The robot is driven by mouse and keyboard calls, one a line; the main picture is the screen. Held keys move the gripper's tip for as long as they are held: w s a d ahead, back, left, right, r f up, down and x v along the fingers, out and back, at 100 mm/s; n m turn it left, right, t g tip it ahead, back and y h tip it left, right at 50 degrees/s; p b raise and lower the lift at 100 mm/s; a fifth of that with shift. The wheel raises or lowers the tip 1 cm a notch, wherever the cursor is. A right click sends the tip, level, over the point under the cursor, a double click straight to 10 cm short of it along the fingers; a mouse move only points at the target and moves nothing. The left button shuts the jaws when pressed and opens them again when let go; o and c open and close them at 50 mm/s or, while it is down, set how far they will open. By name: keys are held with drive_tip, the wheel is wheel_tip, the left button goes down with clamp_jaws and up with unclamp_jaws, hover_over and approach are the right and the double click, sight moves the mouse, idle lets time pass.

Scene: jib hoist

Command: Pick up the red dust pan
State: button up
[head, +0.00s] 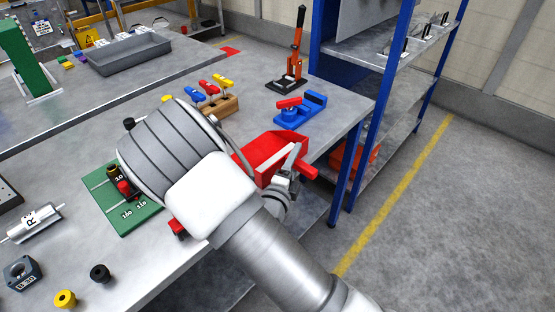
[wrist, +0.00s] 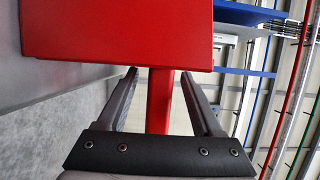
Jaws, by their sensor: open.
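The red dust pan (head: 265,150) rests at the right front edge of the grey workbench, partly hidden behind my arm. Its short handle (head: 306,171) sticks out past the edge. My gripper (head: 290,170) is at the handle, beside the pan's near side. In the wrist view, the pan's red body (wrist: 115,35) fills the upper left. Its handle (wrist: 159,105) runs down between the two fingers of my gripper (wrist: 159,76). The fingers are open, one on each side of the handle, with visible gaps.
A blue vise-like fixture (head: 300,108) and an orange-handled press (head: 294,60) stand behind the pan. A wooden block with coloured-handle tools (head: 215,105) and a green board (head: 128,210) lie to the left. A blue-post shelf (head: 325,40) stands close right. Floor beyond is clear.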

clamp_jaws()
drive_tip(key=shift+r, duration=0.1)
idle(0.4)
